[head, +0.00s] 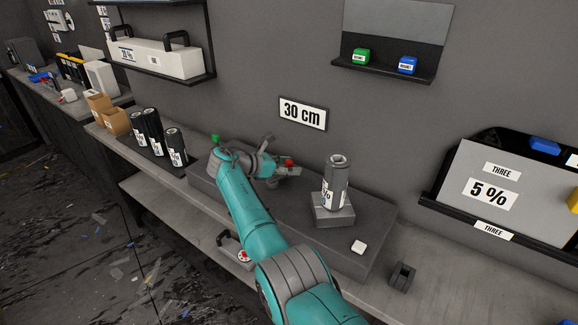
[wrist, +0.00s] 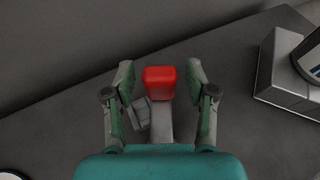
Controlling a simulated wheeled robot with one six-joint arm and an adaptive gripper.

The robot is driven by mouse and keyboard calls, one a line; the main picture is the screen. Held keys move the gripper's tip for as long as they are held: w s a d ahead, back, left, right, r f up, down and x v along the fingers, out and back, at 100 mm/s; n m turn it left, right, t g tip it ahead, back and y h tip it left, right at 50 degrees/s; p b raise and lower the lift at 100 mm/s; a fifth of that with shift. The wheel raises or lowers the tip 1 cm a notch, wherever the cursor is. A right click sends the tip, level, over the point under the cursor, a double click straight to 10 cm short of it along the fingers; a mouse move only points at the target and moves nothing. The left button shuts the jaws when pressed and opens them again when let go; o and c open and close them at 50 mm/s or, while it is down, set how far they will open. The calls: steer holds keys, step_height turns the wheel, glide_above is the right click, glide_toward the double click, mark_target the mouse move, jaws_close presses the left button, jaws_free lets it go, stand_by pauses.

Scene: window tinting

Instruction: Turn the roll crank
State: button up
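The roll crank's red knob (wrist: 160,82) shows in the wrist view between the two fingers of my gripper (wrist: 160,88), with a gap on each side. My gripper is open. The grey crank arm (wrist: 160,120) runs below the knob, partly hidden by my wrist. In the head view the red knob (head: 289,162) shows just beside my gripper (head: 278,160). A grey film roll (head: 337,175) stands upright on a square base (head: 333,212) to the right of the knob.
A dark raised platform (head: 375,225) carries the roll base and a white button (head: 358,247). Several dark rolls (head: 152,132) stand at left. A "30 cm" sign (head: 302,113) is on the wall behind. A grey "5 %" panel (head: 490,205) stands at right.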

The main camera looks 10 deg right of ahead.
steer(key=shift+a, duration=0.1)
steer(key=v, duration=1)
steer(key=shift+a+r, duration=0.1)
steer(key=shift+a, duration=0.15)
steer(key=shift+s+a+r, duration=0.25)
steer(key=shift+s+a, duration=0.1)
steer(key=shift+a, duration=0.2)
stand_by(0.6)
